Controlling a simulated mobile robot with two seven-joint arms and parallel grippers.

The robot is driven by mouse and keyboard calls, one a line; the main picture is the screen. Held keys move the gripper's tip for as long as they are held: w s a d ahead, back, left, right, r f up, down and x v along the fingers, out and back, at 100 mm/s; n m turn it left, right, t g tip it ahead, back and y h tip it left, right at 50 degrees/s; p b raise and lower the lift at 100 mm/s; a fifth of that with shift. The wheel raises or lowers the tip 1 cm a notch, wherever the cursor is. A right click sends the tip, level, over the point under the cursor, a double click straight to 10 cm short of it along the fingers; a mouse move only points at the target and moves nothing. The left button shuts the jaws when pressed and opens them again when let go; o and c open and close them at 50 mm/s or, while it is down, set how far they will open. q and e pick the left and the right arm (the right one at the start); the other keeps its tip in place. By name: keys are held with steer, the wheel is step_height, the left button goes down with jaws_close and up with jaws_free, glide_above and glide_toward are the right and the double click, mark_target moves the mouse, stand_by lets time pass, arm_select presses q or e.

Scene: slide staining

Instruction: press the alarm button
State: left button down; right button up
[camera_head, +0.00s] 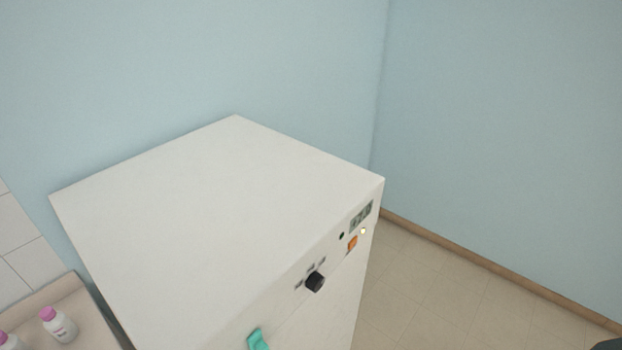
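A white box-shaped appliance (220,200) stands in the corner of the room in the head view. Its front panel faces right and is seen at a steep angle. Near the panel's far right end are a grey digital display (361,216), an orange button (352,243), a small pale yellow light or button (363,230) and a small black dot (341,236). I cannot read a label that tells which one is the alarm button. A black knob (315,282) and a teal handle (258,339) are nearer to me. Neither of my grippers is in view.
Small white bottles with pink caps (59,325) stand on a beige counter or tray (50,292) at the lower left. Pale blue walls (490,110) close off the back and right. The tiled floor (440,290) right of the appliance is clear. A dark piece shows at the bottom right corner.

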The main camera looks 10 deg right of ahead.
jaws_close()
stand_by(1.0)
